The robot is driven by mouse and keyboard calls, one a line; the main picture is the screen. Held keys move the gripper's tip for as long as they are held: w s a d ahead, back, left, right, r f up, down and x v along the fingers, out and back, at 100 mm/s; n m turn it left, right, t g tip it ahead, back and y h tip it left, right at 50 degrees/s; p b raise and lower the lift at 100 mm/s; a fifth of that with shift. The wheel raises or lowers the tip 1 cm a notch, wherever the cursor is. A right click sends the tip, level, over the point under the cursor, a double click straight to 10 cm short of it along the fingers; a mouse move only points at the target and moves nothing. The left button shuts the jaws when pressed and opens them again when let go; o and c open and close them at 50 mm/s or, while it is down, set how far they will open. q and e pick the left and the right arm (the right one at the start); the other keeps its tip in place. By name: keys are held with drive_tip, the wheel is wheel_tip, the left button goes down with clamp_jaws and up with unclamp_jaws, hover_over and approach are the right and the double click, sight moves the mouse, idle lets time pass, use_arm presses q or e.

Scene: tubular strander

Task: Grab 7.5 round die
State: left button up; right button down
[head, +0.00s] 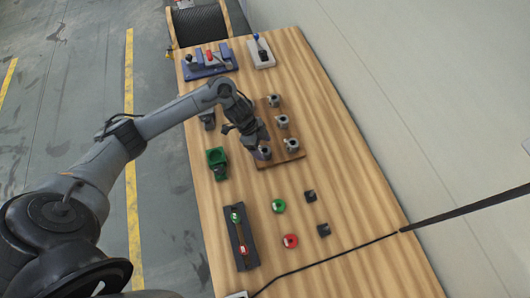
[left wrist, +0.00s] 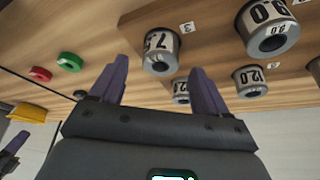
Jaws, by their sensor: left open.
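The 7.5 round die is a grey cylinder with a white label. In the left wrist view the die (left wrist: 160,62) stands on the wooden board, beyond and between the fingertips of my left gripper (left wrist: 160,68). The fingers are spread and do not appear to touch it. In the head view my left gripper (head: 256,142) hangs over the board's near left corner, close above a die (head: 265,153) that it partly hides. A dark purple-tinted shape at the left wrist view's left edge may be my right gripper; I cannot tell.
The 9.0 die (left wrist: 268,28) and 12.0 die (left wrist: 250,81) stand nearby on the board (head: 268,163). Another die (left wrist: 181,92) is partly behind a finger. A green holder (head: 217,162) is left of the board. Green (head: 278,206) and red (head: 291,241) discs lie nearer.

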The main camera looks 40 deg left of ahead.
sight(266, 150)
use_arm(q)
drive_tip(key=shift+x, duration=1.75)
drive_tip(key=shift+c, duration=0.4)
drive_tip(key=shift+w+r, duration=0.1)
clamp_jaws()
